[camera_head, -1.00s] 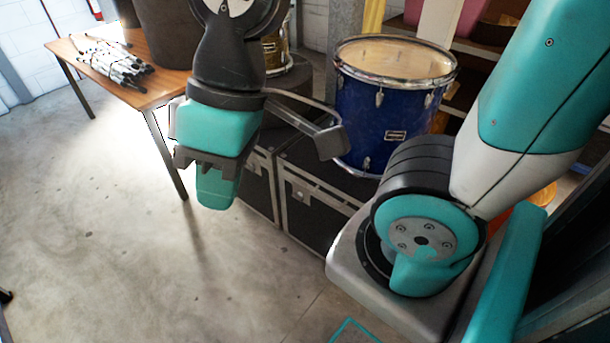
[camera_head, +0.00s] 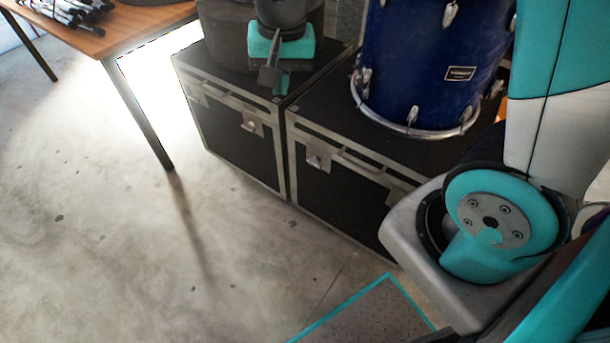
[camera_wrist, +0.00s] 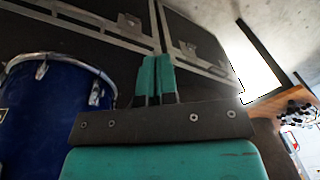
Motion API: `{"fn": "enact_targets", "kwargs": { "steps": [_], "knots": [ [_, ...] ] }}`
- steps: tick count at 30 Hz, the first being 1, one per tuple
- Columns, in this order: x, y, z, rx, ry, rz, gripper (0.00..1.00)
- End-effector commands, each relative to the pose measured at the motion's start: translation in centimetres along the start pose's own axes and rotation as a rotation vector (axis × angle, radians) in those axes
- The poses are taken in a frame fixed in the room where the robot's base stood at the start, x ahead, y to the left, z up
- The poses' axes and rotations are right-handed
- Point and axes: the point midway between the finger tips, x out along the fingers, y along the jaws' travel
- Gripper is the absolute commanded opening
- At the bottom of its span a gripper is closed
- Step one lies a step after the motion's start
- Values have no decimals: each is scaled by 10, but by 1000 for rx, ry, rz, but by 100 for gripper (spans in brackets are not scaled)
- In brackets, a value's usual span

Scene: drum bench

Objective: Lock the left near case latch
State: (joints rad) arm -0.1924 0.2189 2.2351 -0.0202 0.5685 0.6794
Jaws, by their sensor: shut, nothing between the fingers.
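Two black cases with metal edges stand side by side, the left case (camera_head: 235,150) and the right case (camera_head: 345,190). The left case has one latch (camera_head: 196,97) near its left end and another latch (camera_head: 252,126) nearer its right end. A latch (camera_head: 317,161) shows on the right case's front. Whether each latch is locked is too small to tell. My gripper (camera_head: 279,86) is over the right part of the left case's top, apart from the latches. In the wrist view its teal fingers (camera_wrist: 156,78) are together and empty, with case fronts beyond them.
A blue drum (camera_head: 425,70) stands on the right case. A dark round case (camera_head: 225,35) sits on the left case behind my gripper. A wooden table (camera_head: 130,25) with several sticks is at the left. The floor (camera_head: 120,240) in front is clear.

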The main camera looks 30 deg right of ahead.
Motion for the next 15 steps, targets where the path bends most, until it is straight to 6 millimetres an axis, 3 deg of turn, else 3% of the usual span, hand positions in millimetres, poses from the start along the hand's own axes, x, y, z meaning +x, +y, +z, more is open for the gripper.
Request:
{"fn": "enact_targets", "kwargs": {
  "steps": [1,6,10,15],
  "knots": [
    [61,8,-16,109,20,41,0],
    [156,31,-63,440,124,146,0],
    [198,45,-84,597,187,190,0],
    [220,54,-95,681,225,214,0]
  ]
}}
